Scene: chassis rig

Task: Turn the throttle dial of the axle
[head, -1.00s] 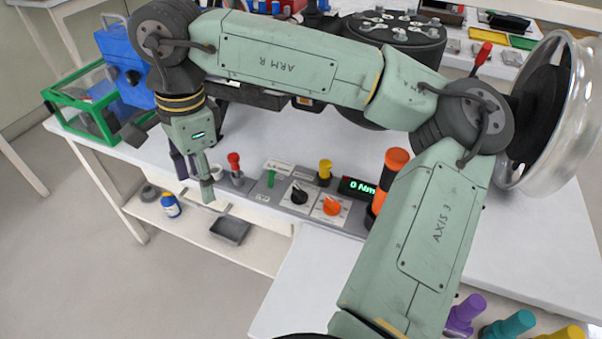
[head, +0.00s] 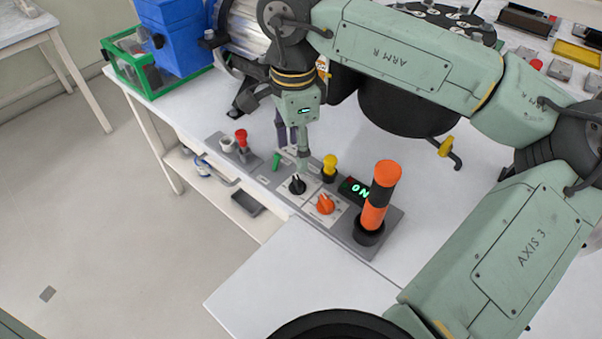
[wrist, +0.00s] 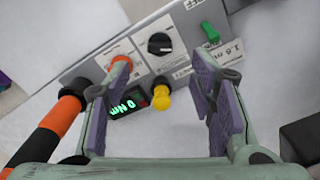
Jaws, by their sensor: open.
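The grey control panel (head: 284,191) carries a black dial (head: 297,185) and an orange dial (head: 325,204), each on a white plate. I cannot read which one is the throttle dial. In the wrist view the black dial (wrist: 159,44) is clear, with a white pointer mark; the orange dial (wrist: 120,60) is partly hidden by a finger. My gripper (head: 302,168) points down just behind the black dial in the head view, apparently above the panel. In the wrist view my gripper (wrist: 166,90) is open and empty, its purple pads wide apart.
A yellow knob (head: 329,166), a green lever (head: 276,160) and a green-lit display (head: 354,190) stand close by. An upright orange-and-black handle (head: 376,205) rises at the panel's right end. A red-knobbed lever (head: 241,140) is at the left. The white tabletop in front is bare.

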